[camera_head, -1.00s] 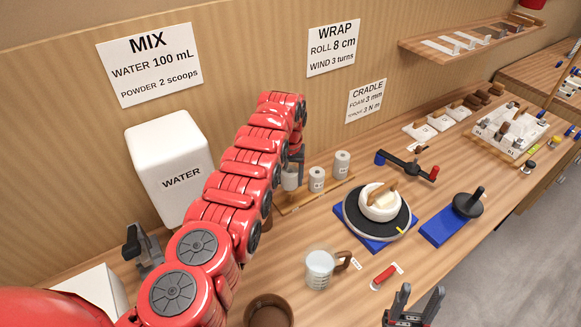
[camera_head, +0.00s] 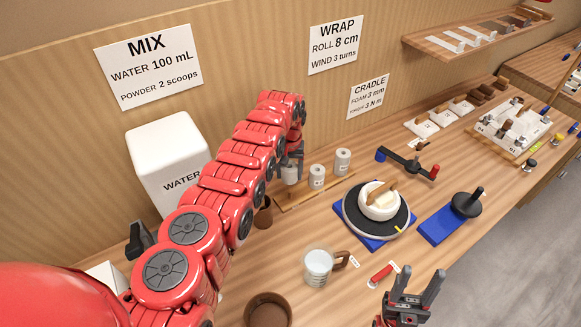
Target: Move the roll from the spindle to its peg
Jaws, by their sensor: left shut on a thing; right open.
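My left gripper (camera_head: 292,164) is at the left end of the wooden peg rack (camera_head: 322,192), shut on a white-grey roll (camera_head: 289,176). My red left arm covers part of this area, so I cannot tell whether the roll is around its peg or just above it. Two more labelled rolls, a middle one (camera_head: 317,177) and a right one (camera_head: 343,161), stand upright on the rack. The spindle (camera_head: 467,203), a dark disc with a bare post on a blue base, stands at the right. My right gripper (camera_head: 421,288) is open and empty at the front.
A turntable (camera_head: 350,222) with a white ring-shaped piece sits between rack and spindle. In front are a measuring jug (camera_head: 318,265), a red-handled tool (camera_head: 380,274) and a brown bowl (camera_head: 267,310). A brown cup (camera_head: 263,216) and the water container (camera_head: 165,150) are beside my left arm.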

